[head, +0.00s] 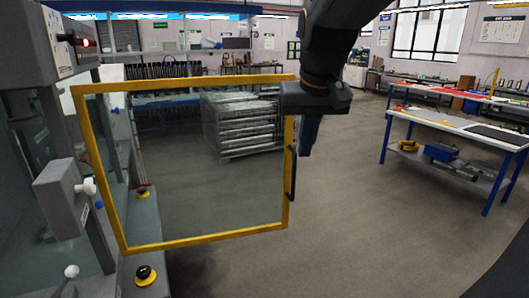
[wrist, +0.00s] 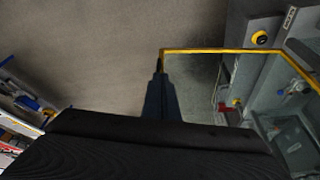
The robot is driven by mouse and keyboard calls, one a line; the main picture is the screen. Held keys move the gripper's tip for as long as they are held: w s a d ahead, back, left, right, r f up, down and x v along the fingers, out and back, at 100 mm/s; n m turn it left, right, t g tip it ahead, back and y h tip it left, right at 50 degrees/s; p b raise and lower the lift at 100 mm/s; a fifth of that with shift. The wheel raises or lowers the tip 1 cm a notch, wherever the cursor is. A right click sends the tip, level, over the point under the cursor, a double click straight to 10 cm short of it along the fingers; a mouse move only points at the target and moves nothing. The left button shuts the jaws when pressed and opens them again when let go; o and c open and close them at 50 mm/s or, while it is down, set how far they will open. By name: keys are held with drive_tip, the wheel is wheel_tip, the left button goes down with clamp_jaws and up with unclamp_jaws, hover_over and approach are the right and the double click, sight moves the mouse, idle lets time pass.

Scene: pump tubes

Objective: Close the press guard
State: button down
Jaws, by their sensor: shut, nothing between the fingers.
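The press guard (head: 188,245) is a clear panel in a yellow frame. It stands swung out from the press (head: 62,140) at the left in the head view. A dark upright handle (head: 291,172) is on its right edge. My gripper (head: 308,150) hangs fingers down near the guard's upper right edge, a little right of and above the handle. In the wrist view my gripper (wrist: 160,68) is shut and empty, its tip by the end of the yellow guard frame (wrist: 220,51). I cannot tell whether it touches the guard. My arm hides the guard's upper right corner.
Black knobs with yellow collars (head: 145,275) sit on the press base. A wire-sided rack of metal parts (head: 240,125) stands behind the guard. A workbench (head: 465,128) with blue legs is at the right. The grey floor between is clear.

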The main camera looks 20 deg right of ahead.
drive_tip(key=w+d+f+p, duration=0.2)
drive_tip(key=w+f, duration=0.5)
drive_tip(key=f, duration=0.2)
drive_tip(key=shift+d, duration=0.3)
drive_tip(key=shift+w, duration=0.15)
